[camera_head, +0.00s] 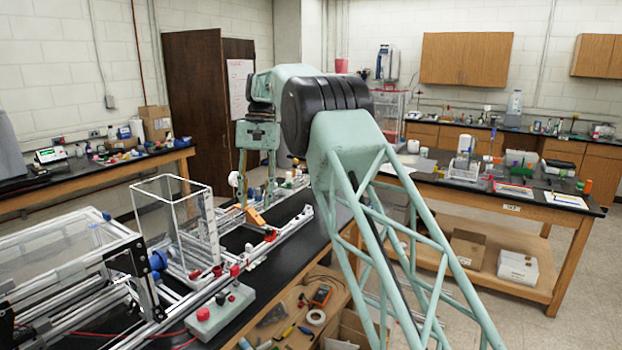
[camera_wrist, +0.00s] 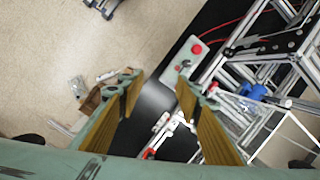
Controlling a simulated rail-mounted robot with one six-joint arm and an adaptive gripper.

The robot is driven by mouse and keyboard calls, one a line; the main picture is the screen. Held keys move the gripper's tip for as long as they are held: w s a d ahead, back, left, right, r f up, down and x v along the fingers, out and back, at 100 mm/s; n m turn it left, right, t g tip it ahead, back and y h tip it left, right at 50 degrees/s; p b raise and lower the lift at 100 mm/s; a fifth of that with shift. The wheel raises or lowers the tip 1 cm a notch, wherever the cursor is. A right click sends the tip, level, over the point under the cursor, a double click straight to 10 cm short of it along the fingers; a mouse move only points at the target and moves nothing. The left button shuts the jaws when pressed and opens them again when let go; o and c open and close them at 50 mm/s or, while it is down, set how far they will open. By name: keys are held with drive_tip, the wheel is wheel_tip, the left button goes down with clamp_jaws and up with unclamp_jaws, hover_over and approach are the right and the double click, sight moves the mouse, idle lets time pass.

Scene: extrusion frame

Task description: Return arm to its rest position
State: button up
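My arm (camera_head: 390,225) is pale green with a black joint and reaches from the lower right over the black bench. My gripper (camera_head: 252,188) points down above the rail assembly on the bench. In the wrist view my gripper (camera_wrist: 158,88) has its two yellow-padded fingers spread well apart. Only the black bench top and parts of the rail show between them, with nothing held. How high the fingertips are above the rail is hard to tell.
A grey control box with a red button (camera_head: 220,310) sits at the bench's front. An orange piece (camera_head: 255,216) lies by the rail. A wooden side table (camera_head: 480,195) stands right.

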drive_tip(key=s+d+r+t+b, duration=0.1)
drive_tip(key=s+d+r+b, duration=0.1)
drive_tip(key=s+d+r, duration=0.65)
drive_tip(key=s+d+r+t+b, duration=0.2)
drive_tip(key=s+d+r, duration=0.4)
drive_tip(key=s+d, duration=0.5)
drive_tip(key=s+d+f+t+b, duration=0.1)
drive_tip(key=s+d+f+b, duration=0.1)
drive_tip(key=s+d, duration=0.8)
drive_tip(key=s+d+f+t+b, duration=0.15)
drive_tip(key=s+d, duration=0.25)
drive_tip(key=s, duration=1.1)
drive_tip(key=s+d+f+b, duration=0.1)
drive_tip(key=s+d+f, duration=0.1)
drive_tip(key=s+f, duration=0.4)
drive_tip(key=s+d+f, duration=0.2)
drive_tip(key=s+f, duration=0.4)
drive_tip(key=s, duration=0.6)
drive_tip(key=shift+s+d+f+t+h+b, duration=0.2)
drive_tip(key=shift+d+f+t+h+b, duration=0.15)
drive_tip(key=shift+t+h, duration=0.1)
